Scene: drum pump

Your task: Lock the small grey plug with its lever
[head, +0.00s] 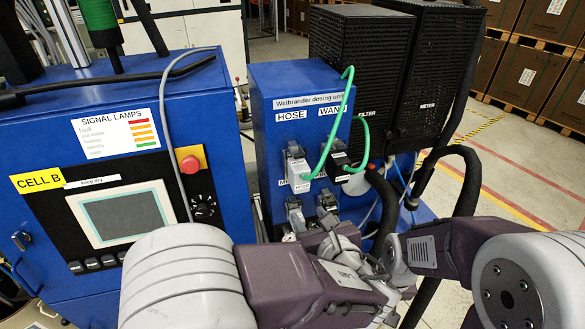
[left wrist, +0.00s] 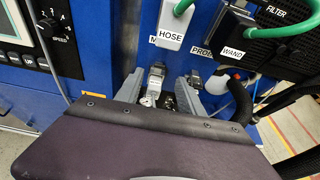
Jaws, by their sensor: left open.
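Two small plugs sit low on the blue dosing unit's front (head: 268,165). The left small grey plug (head: 295,215) is below the HOSE connector; it also shows in the left wrist view (left wrist: 156,78). The right small plug (head: 327,202) is below the WAND connector and looks darker in the left wrist view (left wrist: 194,79). My left gripper (head: 318,238) is in front of them, its fingers (left wrist: 165,90) apart on either side of the left plug's lower area, with nothing clearly held. I cannot tell how the levers stand. My right arm reaches in from the right; its gripper is hidden behind my left wrist.
The large HOSE connector (head: 297,170) and WAND connector (head: 342,163), joined by a green cable (head: 326,135), are just above. A thick black hose (head: 467,180) hangs at the right. The CELL B cabinet (head: 110,190) with a red button stands left.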

